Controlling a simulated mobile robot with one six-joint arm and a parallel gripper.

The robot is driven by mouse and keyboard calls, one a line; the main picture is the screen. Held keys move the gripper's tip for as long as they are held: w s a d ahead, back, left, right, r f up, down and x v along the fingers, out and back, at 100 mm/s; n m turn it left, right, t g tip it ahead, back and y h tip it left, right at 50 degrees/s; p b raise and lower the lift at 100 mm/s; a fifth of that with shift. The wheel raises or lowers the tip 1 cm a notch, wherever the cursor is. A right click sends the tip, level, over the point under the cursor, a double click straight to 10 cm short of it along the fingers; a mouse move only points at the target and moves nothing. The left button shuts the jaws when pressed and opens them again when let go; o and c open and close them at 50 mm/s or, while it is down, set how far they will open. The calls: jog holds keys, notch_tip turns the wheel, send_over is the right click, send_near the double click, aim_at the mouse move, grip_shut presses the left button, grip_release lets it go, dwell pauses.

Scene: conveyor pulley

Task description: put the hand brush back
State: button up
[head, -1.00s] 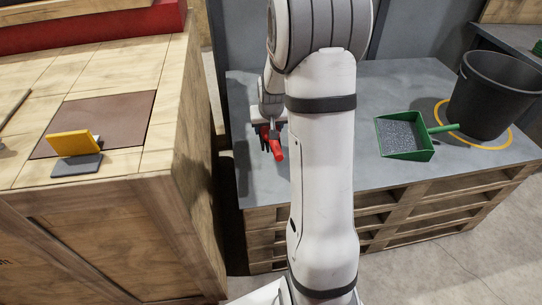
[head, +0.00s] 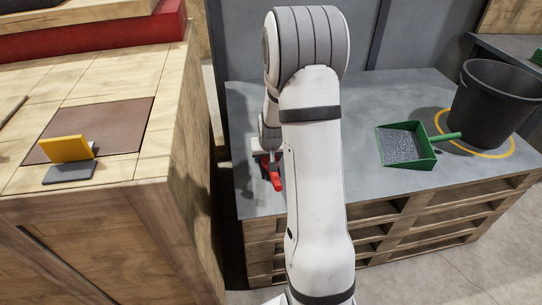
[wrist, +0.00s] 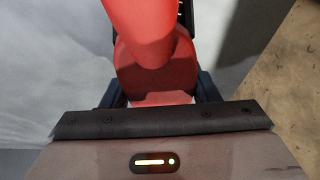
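The hand brush (head: 272,176) is red and sits at the left end of the grey bench top, left of my upper arm in the head view. In the wrist view the brush (wrist: 150,45) fills the middle, with its red handle toward the camera and a bit of black at the far end. My gripper (wrist: 158,88) has its dark fingers on either side of the red body and is shut on it. My gripper (head: 266,158) is partly hidden by the brush and my wrist in the head view. I cannot tell whether the brush touches the bench.
The grey bench top (head: 365,110) lies on pallets. A green dustpan (head: 432,158) with grey debris lies right of my arm, beside a black bucket (head: 492,105) on a yellow ring. A wooden crate (head: 150,165) at left carries a brown mat (head: 110,118) and a yellow-and-grey object (head: 68,160).

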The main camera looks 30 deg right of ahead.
jog(key=o, duration=0.4)
jog(key=shift+o, duration=0.2)
jog(key=shift+r+p, duration=0.25)
jog(key=shift+p, duration=0.05)
jog(key=p+v, duration=0.2)
jog(key=v, duration=0.9)
jog(key=shift+s+a+r, duration=0.1)
jog(key=shift+s+r, duration=0.1)
jog(key=s+a+r+n+g, duration=0.1)
jog(key=s+a+r, duration=0.2)
jog(key=s, duration=0.4)
jog(key=s+a+r+n+g, duration=0.1)
jog(key=s+a+r, duration=0.2)
jog(key=s+a, duration=0.3)
jog(key=s+a+r+n+y, duration=0.1)
jog(key=s+a+r, duration=0.2)
jog(key=s, duration=0.6)
jog(key=shift+a+g, duration=0.4)
jog(key=shift+a, duration=0.6)
